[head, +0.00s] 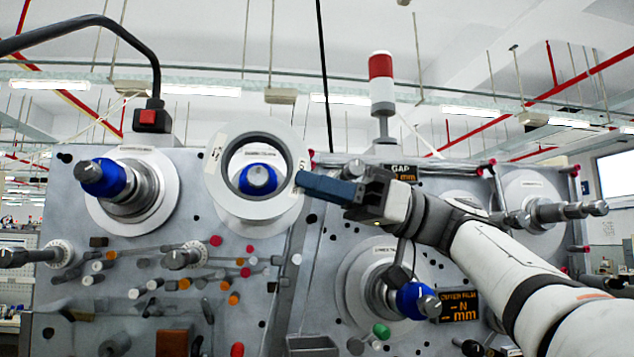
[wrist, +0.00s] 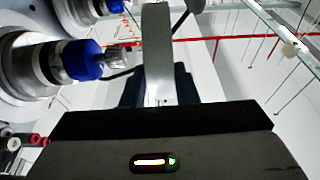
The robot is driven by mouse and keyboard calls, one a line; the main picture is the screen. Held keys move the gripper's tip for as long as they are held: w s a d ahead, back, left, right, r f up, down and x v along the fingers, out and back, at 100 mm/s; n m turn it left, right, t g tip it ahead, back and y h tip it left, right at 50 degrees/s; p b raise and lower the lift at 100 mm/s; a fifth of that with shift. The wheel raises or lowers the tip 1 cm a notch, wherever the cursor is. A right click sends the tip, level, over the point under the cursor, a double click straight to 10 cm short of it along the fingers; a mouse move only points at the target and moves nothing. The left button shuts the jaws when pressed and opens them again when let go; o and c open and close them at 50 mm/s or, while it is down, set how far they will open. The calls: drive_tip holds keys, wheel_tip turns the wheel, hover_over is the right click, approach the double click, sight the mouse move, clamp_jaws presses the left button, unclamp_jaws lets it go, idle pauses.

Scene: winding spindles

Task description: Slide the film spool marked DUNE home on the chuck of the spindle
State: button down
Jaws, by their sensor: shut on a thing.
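The film spool (head: 214,168) is a white ring with a wide, dark-edged hole. It stands upright at upper centre in the head view. Small labels on its face are too small to read, so I cannot make out DUNE. My gripper (head: 305,185) is shut on the spool's right rim. In the wrist view the spool (wrist: 157,45) shows edge-on between the dark fingers (wrist: 158,97). Through the hole in the head view I see a blue chuck (head: 257,179), off the hole's centre. In the wrist view the spool stands apart from the blue-nosed chuck (wrist: 82,60) at left.
Another blue-nosed spindle (head: 105,178) projects at left, and one (head: 415,300) sits at lower right. Several rollers and pegs dot the grey panel (head: 60,300) below. A red-and-white signal lamp (head: 381,85) stands on top. A black lamp arm (head: 120,38) arches at upper left.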

drive_tip(key=w+a+p, duration=0.3)
drive_tip(key=w+p, duration=0.4)
drive_tip(key=w, duration=0.6)
drive_tip(key=shift+w+a, duration=0.25)
idle(1.4)
idle(0.3)
drive_tip(key=c, duration=1.1)
unclamp_jaws()
drive_tip(key=shift+a, duration=0.1)
drive_tip(key=shift+o, duration=0.2)
